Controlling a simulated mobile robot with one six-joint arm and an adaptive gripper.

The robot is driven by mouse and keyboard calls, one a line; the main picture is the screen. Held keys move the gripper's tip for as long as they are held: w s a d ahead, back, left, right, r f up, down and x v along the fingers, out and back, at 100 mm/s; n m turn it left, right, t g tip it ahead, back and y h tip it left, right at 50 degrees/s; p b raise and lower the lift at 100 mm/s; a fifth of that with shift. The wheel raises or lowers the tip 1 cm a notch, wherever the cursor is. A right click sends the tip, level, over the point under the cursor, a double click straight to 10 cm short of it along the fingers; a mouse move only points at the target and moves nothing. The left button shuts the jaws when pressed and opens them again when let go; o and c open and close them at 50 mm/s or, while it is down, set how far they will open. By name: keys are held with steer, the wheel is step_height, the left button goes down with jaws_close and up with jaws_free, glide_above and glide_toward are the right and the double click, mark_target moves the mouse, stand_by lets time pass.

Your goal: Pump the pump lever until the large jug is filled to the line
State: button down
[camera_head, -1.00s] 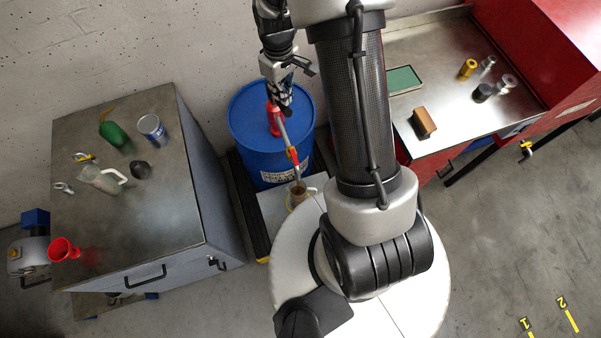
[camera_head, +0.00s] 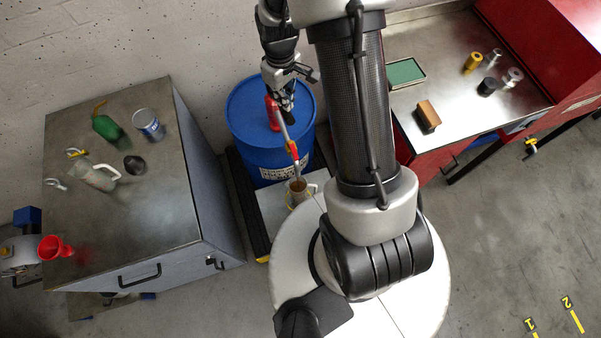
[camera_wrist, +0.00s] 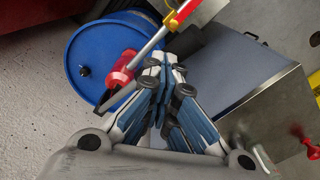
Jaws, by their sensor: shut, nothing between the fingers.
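The blue drum (camera_head: 245,128) stands against the wall with a red hand pump (camera_head: 272,112) on top. A silver spout with red and yellow bands (camera_head: 293,151) slopes down to a jug (camera_head: 299,198) with a handle. Brownish content shows in the jug; its level against a line cannot be read. My gripper (camera_head: 286,106) is above the drum beside the pump. In the wrist view my gripper (camera_wrist: 168,62) is shut and empty, close to the red pump (camera_wrist: 122,68) and a dark bar (camera_wrist: 117,97), probably the pump lever. Contact cannot be told.
At left, a metal-topped cabinet (camera_head: 150,215) carries a clear jug (camera_head: 95,176), a green bottle (camera_head: 106,127), a can (camera_head: 148,124) and a red funnel (camera_head: 54,247). At right, a workbench (camera_head: 460,70) holds small parts. Open floor (camera_head: 480,240) lies at lower right.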

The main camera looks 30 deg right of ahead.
steer(key=shift+s+a+f+b, duration=0.1)
steer(key=shift+s+f+b, duration=0.15)
steer(key=shift+f+b, duration=0.6)
steer(key=shift+s+f+b, duration=0.25)
steer(key=shift+f+b, duration=0.35)
steer(key=shift+f, duration=0.5)
steer(key=shift+s+a+f+b, duration=0.1)
steer(key=shift+s+f+b, duration=0.15)
steer(key=shift+f+b, duration=0.6)
step_height(320, 180, up, 17)
steer(key=w+p, duration=0.2)
steer(key=p, duration=1)
steer(key=shift+d, duration=0.25)
steer(key=s+a+r+m+t+b, duration=0.2)
steer(key=s+a+r+b, duration=0.3)
steer(key=s+b, duration=0.45)
steer(key=s+a+f+m+t+b, duration=0.1)
steer(key=s+a+f+b, duration=0.1)
steer(key=s+b, duration=0.4)
steer(key=s+a+f+t+b, duration=0.1)
steer(key=s+a+f+b, duration=0.1)
steer(key=s+b, duration=0.3)
steer(key=shift+s+f+m+t+b, duration=0.15)
steer(key=shift+s+m+t+b, duration=0.2)
steer(key=shift+s, duration=0.35)
steer(key=shift+a, duration=0.1)
